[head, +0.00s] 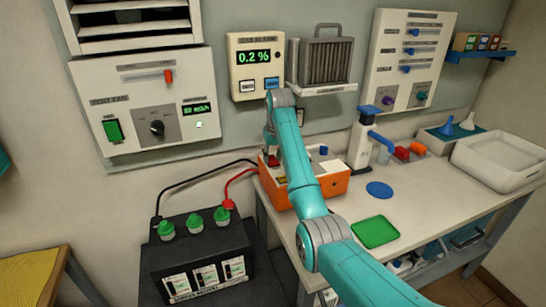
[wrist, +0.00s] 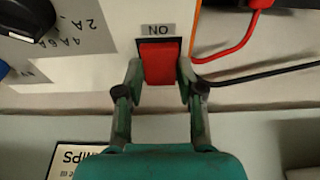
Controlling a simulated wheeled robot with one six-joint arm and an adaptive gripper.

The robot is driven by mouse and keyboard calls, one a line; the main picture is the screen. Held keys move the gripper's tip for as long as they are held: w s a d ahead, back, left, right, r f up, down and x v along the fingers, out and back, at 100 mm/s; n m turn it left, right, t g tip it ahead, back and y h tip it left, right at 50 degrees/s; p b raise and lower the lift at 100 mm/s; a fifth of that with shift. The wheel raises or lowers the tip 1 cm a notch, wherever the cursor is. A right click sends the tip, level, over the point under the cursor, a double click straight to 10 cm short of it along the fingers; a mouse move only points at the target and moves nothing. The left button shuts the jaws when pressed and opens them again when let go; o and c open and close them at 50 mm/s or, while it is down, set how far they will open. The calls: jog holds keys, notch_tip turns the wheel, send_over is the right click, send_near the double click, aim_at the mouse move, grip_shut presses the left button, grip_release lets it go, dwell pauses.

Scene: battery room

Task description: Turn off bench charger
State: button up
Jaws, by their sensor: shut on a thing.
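The bench charger (head: 331,186) is an orange box with a pale top, standing at the left end of the bench. Its red rocker switch (wrist: 160,62) shows in the wrist view beneath an upside-down "ON" label. My gripper (wrist: 161,76) has one finger on each side of the switch and is shut on it. In the head view my arm covers part of the charger and most of the gripper. A dark knob (wrist: 24,18) sits on the charger panel, left of the switch in the wrist view.
A red cable (head: 235,181) and a black cable (head: 200,174) run from the charger to a black battery (head: 200,255) with green caps. A blue disc (head: 380,189), green tray (head: 375,232) and white tub (head: 500,162) are on the bench. Wall panels hang behind.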

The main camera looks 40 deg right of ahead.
jog(key=shift+w+g, duration=0.15)
jog(key=shift+g, duration=0.35)
jog(key=o, duration=1.1)
jog(key=shift+o, duration=0.2)
